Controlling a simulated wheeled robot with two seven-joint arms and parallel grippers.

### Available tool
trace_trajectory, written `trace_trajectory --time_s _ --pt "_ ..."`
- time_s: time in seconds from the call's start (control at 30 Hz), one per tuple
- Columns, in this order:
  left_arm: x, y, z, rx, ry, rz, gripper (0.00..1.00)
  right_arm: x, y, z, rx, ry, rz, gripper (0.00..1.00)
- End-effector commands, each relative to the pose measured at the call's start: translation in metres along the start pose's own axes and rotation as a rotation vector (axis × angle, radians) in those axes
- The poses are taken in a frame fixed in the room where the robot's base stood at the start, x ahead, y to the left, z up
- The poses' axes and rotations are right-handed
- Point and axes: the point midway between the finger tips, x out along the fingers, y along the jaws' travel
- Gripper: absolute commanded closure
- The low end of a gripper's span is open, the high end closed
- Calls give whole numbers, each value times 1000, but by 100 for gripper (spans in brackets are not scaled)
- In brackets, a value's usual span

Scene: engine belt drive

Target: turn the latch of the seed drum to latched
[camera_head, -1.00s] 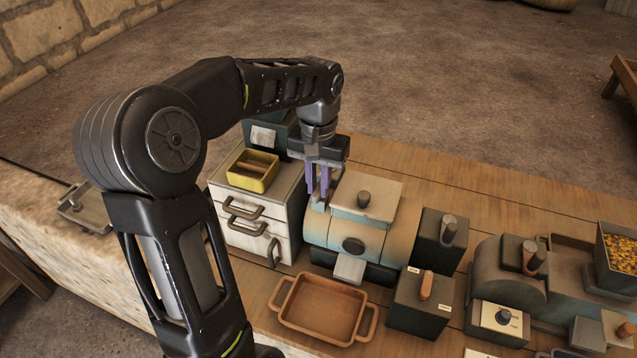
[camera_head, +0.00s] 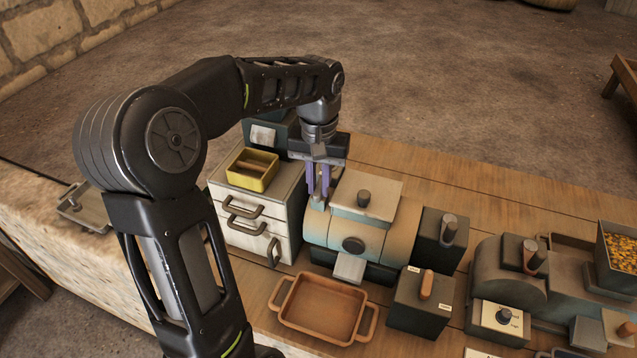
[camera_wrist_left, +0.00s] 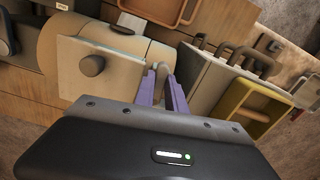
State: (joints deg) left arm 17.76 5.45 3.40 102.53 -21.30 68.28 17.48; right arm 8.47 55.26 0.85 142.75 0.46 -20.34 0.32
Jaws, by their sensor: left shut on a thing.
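The seed drum (camera_head: 330,228) is a cream and teal rounded body on a dark base. A square lid with a brown knob (camera_head: 364,198) is on its top, and a dark round knob is on its front. My left gripper (camera_head: 318,196) points down at the drum's left end, beside the lid. Its purple fingers are shut on a small part there, which I take to be the latch. The fingers mostly hide it, so its setting cannot be read. In the left wrist view the fingers (camera_wrist_left: 161,88) reach down beside the lid (camera_wrist_left: 95,75).
A white drawer cabinet (camera_head: 240,208) with a yellow box (camera_head: 252,170) on top stands close left of the drum. A brown tray (camera_head: 322,308) lies in front. Dark lever boxes (camera_head: 418,308) and a hopper of yellow grain (camera_head: 620,252) stand to the right.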

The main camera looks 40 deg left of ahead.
Motion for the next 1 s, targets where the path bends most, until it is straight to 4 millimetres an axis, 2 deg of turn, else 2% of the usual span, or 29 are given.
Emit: trace_trajectory --time_s 0.27,1.0 --pt "0 2 0 -206 1 1 100 5 1 -1 -1 1 -2 100" --pt "0 7 -4 -907 1 1 100 12 3 -2 -3 4 -5 100"
